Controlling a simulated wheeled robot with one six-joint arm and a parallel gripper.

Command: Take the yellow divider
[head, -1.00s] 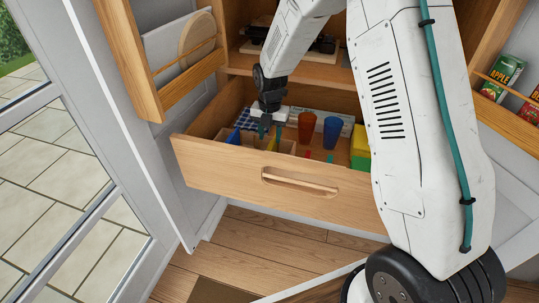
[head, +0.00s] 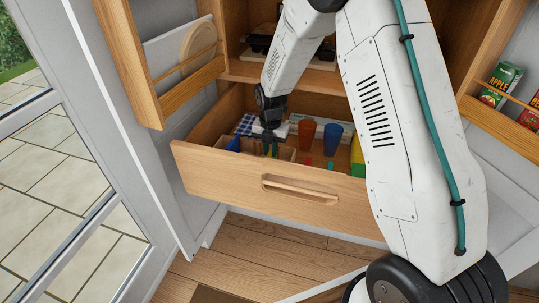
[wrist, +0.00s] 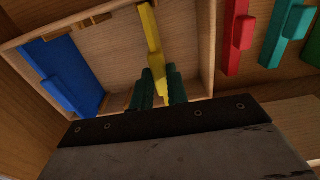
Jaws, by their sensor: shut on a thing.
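The yellow divider (wrist: 150,36) stands in a wooden box (wrist: 207,50) inside the open drawer (head: 226,173). In the wrist view it runs down between the two green fingertips of my gripper (wrist: 160,88). My gripper is shut on it, and the fingers hide its lower end. In the head view my gripper (head: 270,147) reaches down into the left part of the drawer, and the yellow divider is mostly hidden there.
A blue divider (wrist: 64,75) stands at the box's left side. Red (wrist: 235,38) and green (wrist: 284,32) pieces lie outside it, to the right. An orange cup (head: 306,136) and a blue cup (head: 332,138) stand in the drawer. A shelf lies above.

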